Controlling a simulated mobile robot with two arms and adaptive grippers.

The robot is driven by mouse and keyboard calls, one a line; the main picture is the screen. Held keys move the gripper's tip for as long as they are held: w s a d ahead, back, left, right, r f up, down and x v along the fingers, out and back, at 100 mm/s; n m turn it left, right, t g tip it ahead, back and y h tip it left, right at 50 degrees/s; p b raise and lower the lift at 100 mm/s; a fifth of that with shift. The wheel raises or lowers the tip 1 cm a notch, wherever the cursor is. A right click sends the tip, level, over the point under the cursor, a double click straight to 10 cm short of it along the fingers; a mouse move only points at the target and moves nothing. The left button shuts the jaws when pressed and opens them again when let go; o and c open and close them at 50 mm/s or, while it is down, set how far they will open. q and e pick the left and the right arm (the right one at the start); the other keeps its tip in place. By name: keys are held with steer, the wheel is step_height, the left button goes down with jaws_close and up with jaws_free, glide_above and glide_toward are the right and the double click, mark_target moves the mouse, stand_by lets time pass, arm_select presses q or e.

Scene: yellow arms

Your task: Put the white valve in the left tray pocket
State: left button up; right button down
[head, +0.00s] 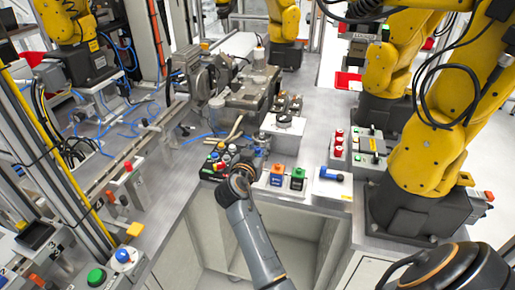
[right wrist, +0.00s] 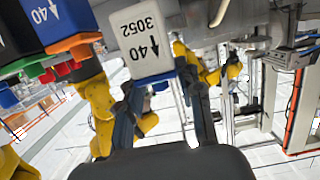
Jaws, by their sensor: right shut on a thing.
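In the right wrist view a white valve (right wrist: 140,38), a block marked 3052 and 40, sits between the two fingers of my right gripper (right wrist: 165,105), which is shut on it. In the head view my right gripper (head: 256,158) is beside the left end of the pale bench section; I cannot make out the white valve clearly there. A blue valve with an orange top (head: 277,175) and a dark valve with a green top (head: 298,178) stand side by side to its right. The pocket left of them is hidden by my arm. My left gripper is not in view.
A control box with several coloured buttons (head: 213,166) is close left of the gripper. A white box with a dark round top (head: 284,131) stands behind the valves. A blue-handled device (head: 331,175) lies to the right. Yellow robot arms (head: 427,150) stand further right.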

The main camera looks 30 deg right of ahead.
steer(key=shift+f+b, duration=0.8)
steer(key=shift+f, duration=0.55)
steer(key=shift+f+b, duration=0.75)
steer(key=shift+b, duration=0.15)
steer(key=shift+f+b, duration=0.45)
steer(key=shift+b, duration=0.1)
steer(key=c, duration=0.8)
jaws_free()
